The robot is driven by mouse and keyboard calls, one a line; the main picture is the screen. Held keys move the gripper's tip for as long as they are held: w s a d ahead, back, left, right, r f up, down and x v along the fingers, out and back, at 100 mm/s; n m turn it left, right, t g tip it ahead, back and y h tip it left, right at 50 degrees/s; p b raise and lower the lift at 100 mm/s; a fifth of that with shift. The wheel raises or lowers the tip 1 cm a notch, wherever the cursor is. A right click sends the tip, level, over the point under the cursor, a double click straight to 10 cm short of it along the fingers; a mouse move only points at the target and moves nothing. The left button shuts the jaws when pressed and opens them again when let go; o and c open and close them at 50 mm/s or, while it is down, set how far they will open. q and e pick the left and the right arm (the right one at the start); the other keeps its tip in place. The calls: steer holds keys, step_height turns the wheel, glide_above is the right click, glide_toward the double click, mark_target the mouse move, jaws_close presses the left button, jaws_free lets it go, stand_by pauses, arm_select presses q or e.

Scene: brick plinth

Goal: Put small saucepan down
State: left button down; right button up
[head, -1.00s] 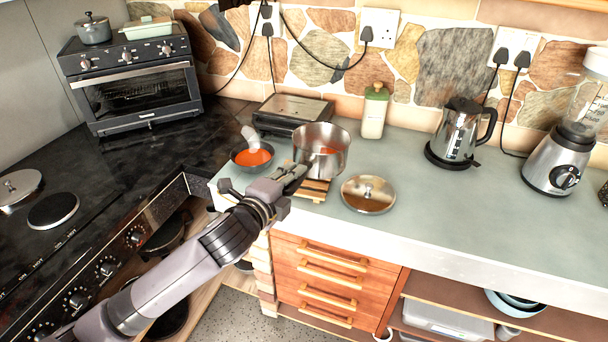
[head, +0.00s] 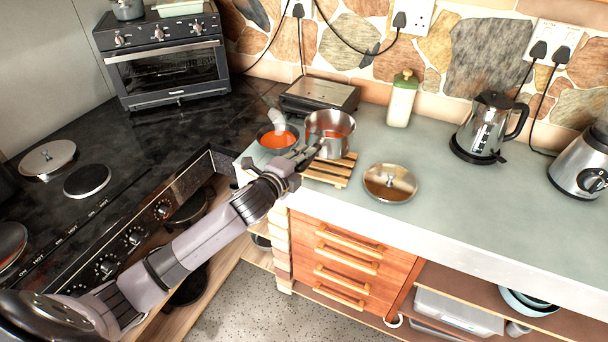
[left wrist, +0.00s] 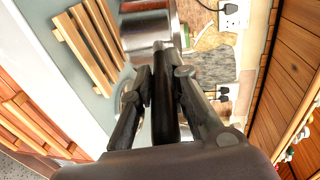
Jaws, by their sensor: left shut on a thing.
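The small saucepan (head: 330,125) is steel with orange-red contents and looks upright. In the head view it stands at the back edge of the slatted wooden trivet (head: 336,177); I cannot tell whether it touches the trivet or counter. My left gripper (head: 307,154) is shut on its handle. In the left wrist view the dark handle (left wrist: 165,105) runs between the fingers (left wrist: 163,85) to the pan (left wrist: 145,30), with the trivet (left wrist: 85,45) to its left. My right gripper is not in view.
A bowl of orange-red food (head: 278,139) is close left of the saucepan. A steel lid (head: 390,183) lies right of the trivet. A steel grill (head: 320,94) and a bottle (head: 401,100) stand behind. The counter (head: 460,200) is clear between lid and kettle (head: 490,125).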

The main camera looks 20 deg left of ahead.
arm_select(q)
step_height(320, 180, down, 7)
steer(key=shift+r, duration=0.2)
stand_by(0.3)
steer(key=c, duration=2)
jaws_free()
steer(key=shift+f, duration=0.2)
steer(key=o, duration=0.5)
steer(key=shift+c, duration=0.2)
steer(key=shift+r, duration=0.1)
steer(key=s+a+r+b, duration=0.1)
steer(key=s+r+b, duration=0.1)
steer(key=s, duration=1)
